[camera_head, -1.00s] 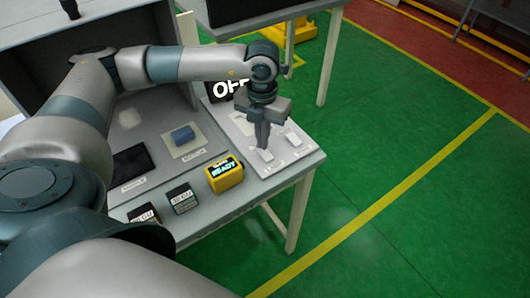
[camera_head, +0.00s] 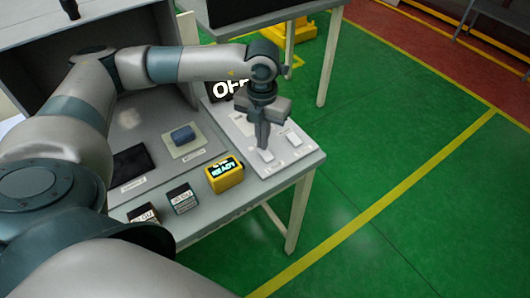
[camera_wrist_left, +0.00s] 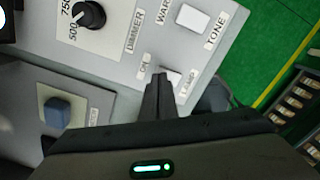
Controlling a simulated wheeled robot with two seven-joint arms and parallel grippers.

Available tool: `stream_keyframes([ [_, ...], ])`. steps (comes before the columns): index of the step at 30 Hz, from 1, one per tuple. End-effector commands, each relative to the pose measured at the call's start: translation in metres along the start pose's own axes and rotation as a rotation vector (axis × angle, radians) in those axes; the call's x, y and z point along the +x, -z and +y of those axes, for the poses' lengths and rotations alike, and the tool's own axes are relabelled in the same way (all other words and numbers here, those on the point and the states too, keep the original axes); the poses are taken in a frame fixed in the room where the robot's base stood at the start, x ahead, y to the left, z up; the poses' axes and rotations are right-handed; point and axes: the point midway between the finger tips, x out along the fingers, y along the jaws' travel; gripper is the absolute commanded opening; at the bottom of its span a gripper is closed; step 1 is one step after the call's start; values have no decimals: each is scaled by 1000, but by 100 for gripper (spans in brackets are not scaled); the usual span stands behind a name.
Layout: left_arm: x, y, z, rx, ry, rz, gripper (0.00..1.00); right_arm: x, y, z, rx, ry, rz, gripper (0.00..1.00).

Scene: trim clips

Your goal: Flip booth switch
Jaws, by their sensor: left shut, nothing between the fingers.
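A light switch panel (camera_head: 246,128) lies on the right end of the table. My right gripper is not in view.
A yellow device reading "READY" (camera_head: 224,174) stands at the table's front edge beside small dark boxes (camera_head: 183,198). A blue block (camera_head: 184,134) sits on a pale pad to the left. A black dimmer knob (camera_wrist_left: 88,15) is on the panel. Green floor is free at right.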

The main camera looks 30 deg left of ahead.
Motion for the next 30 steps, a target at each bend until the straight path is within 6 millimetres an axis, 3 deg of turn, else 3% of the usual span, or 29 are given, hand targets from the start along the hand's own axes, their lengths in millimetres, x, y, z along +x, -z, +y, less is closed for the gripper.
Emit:
stream_keyframes([
  [30,6,0,0,0,0,0,0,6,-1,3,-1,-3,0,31],
])
